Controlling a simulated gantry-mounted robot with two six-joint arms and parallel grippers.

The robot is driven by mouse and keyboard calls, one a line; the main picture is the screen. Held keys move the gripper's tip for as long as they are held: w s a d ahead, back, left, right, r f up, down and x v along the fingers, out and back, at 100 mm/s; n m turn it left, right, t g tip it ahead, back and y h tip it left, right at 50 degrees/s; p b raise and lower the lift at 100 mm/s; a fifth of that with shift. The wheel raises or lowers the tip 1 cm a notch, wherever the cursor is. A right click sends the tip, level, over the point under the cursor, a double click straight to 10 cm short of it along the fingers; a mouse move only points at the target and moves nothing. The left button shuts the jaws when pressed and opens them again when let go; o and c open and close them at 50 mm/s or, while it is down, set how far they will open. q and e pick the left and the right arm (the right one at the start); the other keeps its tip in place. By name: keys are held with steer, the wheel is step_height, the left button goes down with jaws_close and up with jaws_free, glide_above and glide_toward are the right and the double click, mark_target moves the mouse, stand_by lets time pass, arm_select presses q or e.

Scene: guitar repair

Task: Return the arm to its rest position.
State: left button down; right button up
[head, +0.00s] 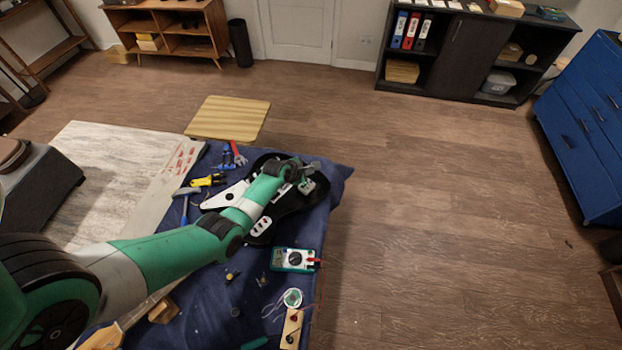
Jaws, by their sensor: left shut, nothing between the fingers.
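My left arm (170,250), green and grey, reaches in from the lower left across the cloth-covered table. My left gripper (312,172) is at the far right end of that arm, over the upper right part of the black guitar body (290,208). It is small in the picture, and its fingers look closed with nothing held. The arm hides part of the guitar. My right gripper is not in view.
The dark blue cloth (334,182) also bears a multimeter (293,260), a solder spool (292,297), yellow-handled pliers (207,181) and a hammer (186,194). Open wooden floor lies to the right. A dark cabinet (456,48) and blue drawers (588,130) stand farther off.

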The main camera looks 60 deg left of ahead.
arm_select(q)
step_height(320, 180, up, 3)
steer(key=shift+f+p, duration=0.1)
steer(key=shift+p, duration=0.75)
steer(key=shift+w, duration=0.1)
